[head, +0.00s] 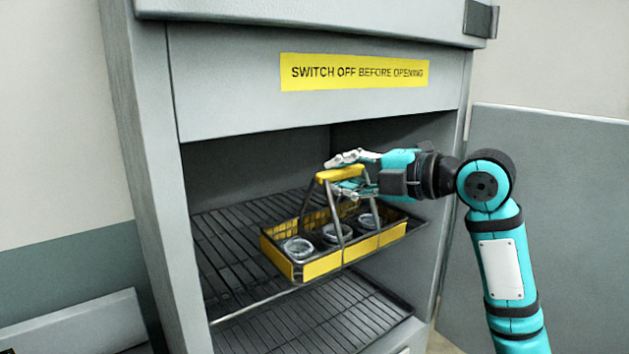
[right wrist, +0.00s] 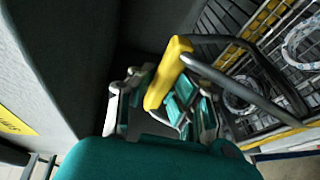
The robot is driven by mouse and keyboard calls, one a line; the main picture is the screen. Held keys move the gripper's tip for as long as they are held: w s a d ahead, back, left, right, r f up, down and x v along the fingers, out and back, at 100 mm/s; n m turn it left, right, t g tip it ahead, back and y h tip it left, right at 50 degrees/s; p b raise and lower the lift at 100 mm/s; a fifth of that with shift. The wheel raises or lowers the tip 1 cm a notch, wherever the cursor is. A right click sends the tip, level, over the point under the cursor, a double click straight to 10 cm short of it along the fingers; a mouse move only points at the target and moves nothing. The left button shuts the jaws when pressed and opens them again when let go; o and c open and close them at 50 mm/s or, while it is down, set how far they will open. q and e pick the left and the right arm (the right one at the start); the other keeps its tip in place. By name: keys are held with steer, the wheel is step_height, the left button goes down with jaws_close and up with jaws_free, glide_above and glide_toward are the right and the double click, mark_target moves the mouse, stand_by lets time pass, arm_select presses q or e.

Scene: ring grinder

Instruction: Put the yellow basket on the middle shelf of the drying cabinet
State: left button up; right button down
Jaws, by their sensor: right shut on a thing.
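The yellow basket (head: 322,267) hangs from its handle at the open front of the drying cabinet (head: 215,115). It holds several round glass-like items in a row. My right gripper (head: 345,176) is shut on the yellow grip of the handle, and the right wrist view shows this grip (right wrist: 168,75) between the fingers. The basket is over the front part of the upper visible wire shelf (head: 225,250); I cannot tell whether it touches it. Another wire shelf (head: 330,325) lies below. My left gripper is not in view.
The cabinet's left side wall (head: 150,150) and the panel above the opening, with a yellow warning sign (head: 354,72), bound the space. A grey panel (head: 560,200) stands to the right. The upper visible shelf is bare at left and behind the basket.

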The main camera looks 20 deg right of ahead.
arm_select(q)
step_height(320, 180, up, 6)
steer(key=p, duration=0.5)
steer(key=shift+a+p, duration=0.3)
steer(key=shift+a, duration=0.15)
arm_select(e)
steer(key=w+f, duration=0.4)
steer(key=w, duration=0.6)
steer(key=shift+w+a+f, duration=0.15)
steer(key=shift+w+a, duration=0.25)
steer(key=shift+a, duration=0.05)
steer(key=c, duration=1.4)
jaws_free()
steer(key=shift+f, duration=0.1)
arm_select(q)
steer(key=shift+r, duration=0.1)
arm_select(e)
steer(key=shift+o, duration=0.2)
steer(key=shift+s, duration=0.15)
